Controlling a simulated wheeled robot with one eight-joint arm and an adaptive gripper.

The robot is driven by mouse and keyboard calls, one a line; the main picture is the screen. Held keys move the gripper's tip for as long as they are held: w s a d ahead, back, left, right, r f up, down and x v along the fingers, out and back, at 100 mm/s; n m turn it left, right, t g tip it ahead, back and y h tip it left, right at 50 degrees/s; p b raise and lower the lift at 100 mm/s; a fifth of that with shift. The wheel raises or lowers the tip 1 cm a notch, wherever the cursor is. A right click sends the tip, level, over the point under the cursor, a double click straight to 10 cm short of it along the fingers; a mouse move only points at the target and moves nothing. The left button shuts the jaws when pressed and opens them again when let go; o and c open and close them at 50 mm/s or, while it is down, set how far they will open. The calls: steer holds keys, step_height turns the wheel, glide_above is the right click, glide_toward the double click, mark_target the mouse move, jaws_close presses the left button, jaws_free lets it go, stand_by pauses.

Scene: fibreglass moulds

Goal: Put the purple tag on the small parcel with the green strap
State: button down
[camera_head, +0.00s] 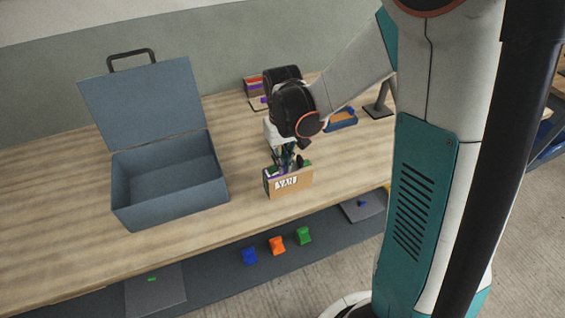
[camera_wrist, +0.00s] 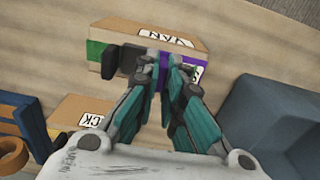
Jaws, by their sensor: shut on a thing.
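My gripper (camera_head: 289,160) points down at the parcel's back side. Its fingers (camera_wrist: 168,65) are close together, shut on a purple tag (camera_wrist: 203,58) at the parcel's side. The fingers hide much of the tag. I cannot tell whether the tag touches the parcel.
An open grey-blue case (camera_head: 170,185) stands left. A second parcel (camera_wrist: 75,113) and a blue tray (camera_head: 342,119) with an orange roll are behind. Blue (camera_head: 249,255), orange (camera_head: 277,245) and green (camera_head: 303,235) pieces lie below the bench's front edge. Bench room is free right of the parcel.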

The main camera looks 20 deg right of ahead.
steer(key=shift+s, duration=0.1)
steer(key=c, duration=1.7)
jaws_free()
steer(key=shift+f, duration=0.2)
steer(key=shift+r, duration=0.1)
step_height(320, 180, up, 12)
steer(key=p, duration=0.4)
steer(key=s+a+r+t, duration=0.1)
steer(key=s+r+t, duration=0.2)
steer(key=s, duration=0.4)
steer(key=s+a+r+t, duration=0.1)
steer(key=s+r+t, duration=0.3)
steer(key=s, duration=0.4)
steer(key=shift+r, duration=0.45)
steer(key=shift+a, duration=0.1)
